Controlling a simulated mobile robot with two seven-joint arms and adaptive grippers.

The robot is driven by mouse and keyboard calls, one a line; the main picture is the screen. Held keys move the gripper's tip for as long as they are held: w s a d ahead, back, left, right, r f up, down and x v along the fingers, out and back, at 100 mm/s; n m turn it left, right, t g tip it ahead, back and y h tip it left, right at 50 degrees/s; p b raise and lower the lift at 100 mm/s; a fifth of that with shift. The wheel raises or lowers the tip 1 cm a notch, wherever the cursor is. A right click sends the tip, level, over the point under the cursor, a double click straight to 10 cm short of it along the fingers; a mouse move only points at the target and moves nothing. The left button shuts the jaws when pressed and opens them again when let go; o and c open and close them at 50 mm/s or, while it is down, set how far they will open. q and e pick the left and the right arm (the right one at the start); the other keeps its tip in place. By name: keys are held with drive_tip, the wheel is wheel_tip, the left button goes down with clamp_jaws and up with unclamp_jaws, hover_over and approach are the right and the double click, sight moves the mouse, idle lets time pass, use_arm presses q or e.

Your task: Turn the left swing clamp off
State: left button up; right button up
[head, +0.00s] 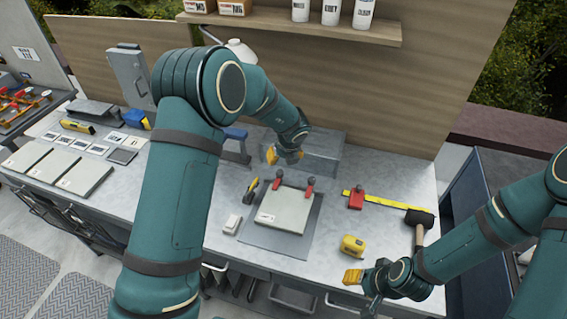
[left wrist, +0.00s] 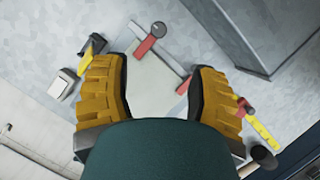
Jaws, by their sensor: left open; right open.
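Two red swing clamps stand at the back edge of a pale square plate (head: 286,209), which lies on a grey base mat (head: 268,240). The left swing clamp (head: 281,189) also shows in the left wrist view (left wrist: 147,46), with a dark round knob. The right swing clamp (head: 309,184) is partly behind a finger in the left wrist view. My left gripper (head: 285,156) is open and empty, pointing down above and behind the clamps; its yellow fingers frame the plate in the left wrist view (left wrist: 160,72). My right gripper (head: 361,290) is open and empty at the bench's front right.
A grey metal block (head: 318,150) stands behind the clamps. A black-and-yellow tool (head: 251,189) and a white box (head: 232,224) lie left of the plate. A yellow tape measure (head: 353,245), a yellow rule (head: 390,202) with a red slider, and a mallet (head: 419,218) lie right.

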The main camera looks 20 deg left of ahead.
sight(280, 172)
use_arm(q)
drive_tip(key=x, duration=1.3)
drive_tip(key=shift+s+a+f, duration=0.1)
drive_tip(key=shift+f, duration=0.25)
drive_tip(key=shift+o, duration=0.2)
clamp_jaws()
